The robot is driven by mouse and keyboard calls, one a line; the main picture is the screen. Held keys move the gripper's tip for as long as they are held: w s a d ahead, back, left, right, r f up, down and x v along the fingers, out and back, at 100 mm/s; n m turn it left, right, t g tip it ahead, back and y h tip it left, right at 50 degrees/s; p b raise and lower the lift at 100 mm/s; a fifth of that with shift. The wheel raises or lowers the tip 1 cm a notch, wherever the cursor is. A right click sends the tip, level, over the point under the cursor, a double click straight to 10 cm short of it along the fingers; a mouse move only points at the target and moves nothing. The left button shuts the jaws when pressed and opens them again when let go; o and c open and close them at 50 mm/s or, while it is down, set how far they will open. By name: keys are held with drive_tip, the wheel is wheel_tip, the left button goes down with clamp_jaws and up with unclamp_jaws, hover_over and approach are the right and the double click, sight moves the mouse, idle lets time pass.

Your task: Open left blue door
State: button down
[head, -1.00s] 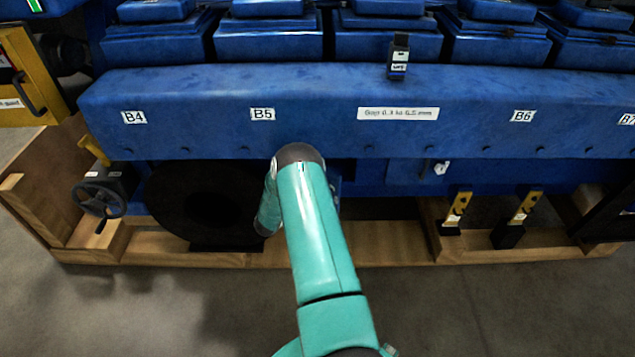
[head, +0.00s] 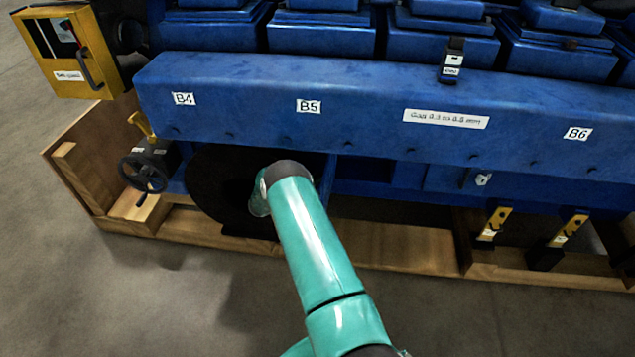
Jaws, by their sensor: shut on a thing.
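Below the long blue beam, a blue door-like panel (head: 450,181) with a small silver latch (head: 482,180) sits right of my arm and looks shut. Just right of my arm, a narrow upright blue edge (head: 328,180) shows beneath the beam. I cannot tell whether it is the edge of the left door. My teal arm reaches forward and its dark elbow covers the area under label B5. My gripper is hidden beyond the arm, so its hold does not show.
The blue beam (head: 330,95) overhangs this area. A large dark disc (head: 222,190) and a black handwheel (head: 145,172) stand left. A yellow box (head: 75,60) is at far left. Yellow-black brackets (head: 492,228) stand right on the wooden frame (head: 380,245). The floor in front is clear.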

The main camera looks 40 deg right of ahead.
drive_tip(key=shift+w+d+r, duration=0.1)
drive_tip(key=shift+d+r, duration=0.15)
drive_tip(key=shift+d, duration=0.2)
drive_tip(key=c, duration=1.5)
unclamp_jaws()
drive_tip(key=shift+f, duration=0.1)
drive_tip(key=shift+o, duration=0.2)
drive_tip(key=shift+a+f, duration=0.1)
drive_tip(key=shift+a, duration=0.15)
drive_tip(key=shift+a, duration=0.15)
drive_tip(key=w+a, duration=0.1)
drive_tip(key=a, duration=1.2)
drive_tip(key=shift+w+a, duration=0.2)
drive_tip(key=shift+w, duration=0.15)
